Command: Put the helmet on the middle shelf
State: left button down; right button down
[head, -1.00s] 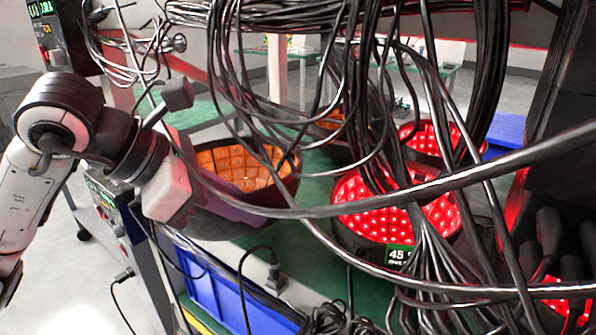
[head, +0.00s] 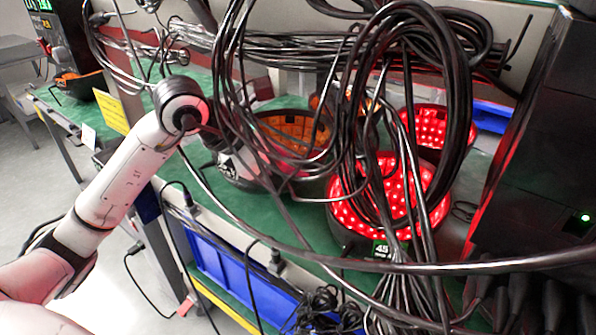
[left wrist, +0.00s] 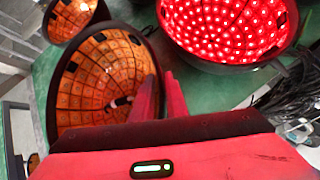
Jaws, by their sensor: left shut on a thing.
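The helmet (head: 305,132) is a dark bowl with an orange-lit, gridded inside, opening up. It is over the green middle shelf (head: 300,218), left of the red-lit helmets; I cannot tell whether it touches the shelf. My left gripper (head: 222,146) is at its left rim, partly hidden by cables. In the left wrist view, the red fingers (left wrist: 160,97) are shut on the rim of the helmet (left wrist: 98,85). My right gripper is not in view.
Red-lit helmets (head: 375,205) and (head: 428,130) stand to the right. Another orange-lit helmet (left wrist: 72,17) stands beyond. Thick black cables (head: 400,60) hang across the front of the shelf. A blue bin (head: 240,285) is below, and a dark cabinet (head: 535,170) is at right.

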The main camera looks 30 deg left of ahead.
aim_at(298, 186)
pick_arm(q)
jog(key=shift+w, duration=0.9)
jog(key=shift+f, duration=1.7)
jog(key=c, duration=1.8)
grip_release()
jog(key=shift+f, duration=0.15)
jog(key=shift+o, duration=0.2)
jog(key=v, duration=1.2)
